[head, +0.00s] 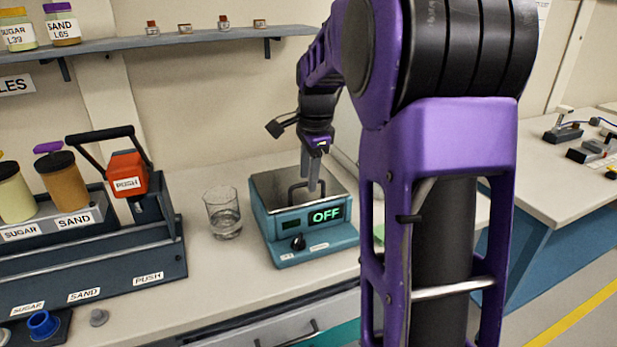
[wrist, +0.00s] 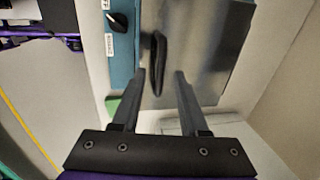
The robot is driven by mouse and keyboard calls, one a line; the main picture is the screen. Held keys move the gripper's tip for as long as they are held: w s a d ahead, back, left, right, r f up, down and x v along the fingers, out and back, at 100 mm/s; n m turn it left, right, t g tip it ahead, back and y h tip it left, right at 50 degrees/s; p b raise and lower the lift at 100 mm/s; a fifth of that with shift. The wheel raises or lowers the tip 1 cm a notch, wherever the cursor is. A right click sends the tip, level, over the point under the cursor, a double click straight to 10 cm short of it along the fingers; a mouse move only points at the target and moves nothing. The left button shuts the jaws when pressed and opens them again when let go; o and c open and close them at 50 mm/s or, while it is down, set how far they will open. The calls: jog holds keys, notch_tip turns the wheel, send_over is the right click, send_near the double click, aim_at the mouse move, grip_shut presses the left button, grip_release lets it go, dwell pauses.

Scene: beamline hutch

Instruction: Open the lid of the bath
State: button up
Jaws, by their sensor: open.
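The bath (head: 318,246) is a teal box on the bench with a lit "OFF" display and a black knob. Its flat metal lid (head: 272,187) is down and carries a dark handle (head: 292,192). My gripper (head: 314,182) points down over the lid, close to the handle, with its fingers open and empty. In the wrist view the lid (wrist: 205,55) fills the upper middle, and the handle (wrist: 156,60) appears lined up with the gap between the fingertips of my gripper (wrist: 158,76). I cannot tell whether the fingertips are level with the handle or above it.
A glass beaker (head: 223,215) stands just left of the bath. Further left is a dark dispenser (head: 100,265) with sand and sugar jars and a red "PUSH" part (head: 128,176). A shelf (head: 190,43) with small items runs along the wall behind.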

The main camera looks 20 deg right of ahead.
jog(key=shift+f, duration=0.1)
grip_shut()
dwell(1.4)
